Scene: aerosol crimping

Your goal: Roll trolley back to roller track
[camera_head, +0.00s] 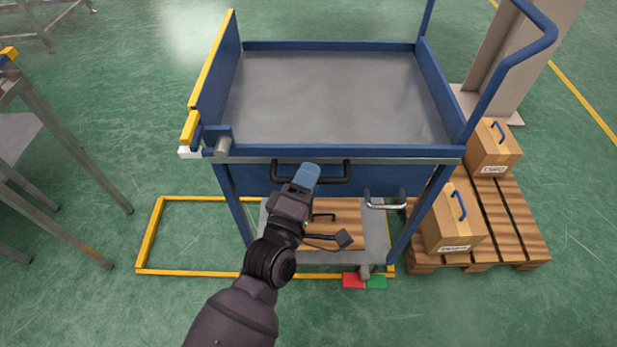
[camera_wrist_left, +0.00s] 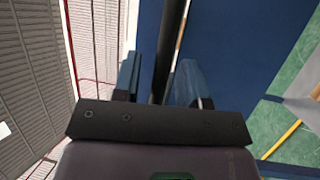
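The trolley (camera_head: 335,98) is a blue-framed cart with a grey top tray and blue side walls, its left wall edged yellow. A black bar handle (camera_head: 333,175) is on its near side, and a smaller silver handle (camera_head: 385,200) is to the right. My left gripper (camera_head: 305,175) is at the black handle. In the left wrist view the blue fingertips (camera_wrist_left: 158,82) stand apart, with the dark bar (camera_wrist_left: 170,45) between them and a gap on the left finger's side. I cannot tell whether they touch the bar. My right gripper is out of view. No roller track is clearly identifiable.
A grey metal frame (camera_head: 75,140) with a yellow end stands at the left. A yellow floor outline (camera_head: 150,235) lies under and left of the trolley. A wooden pallet (camera_head: 515,215) with cartons (camera_head: 452,222) is close on the right.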

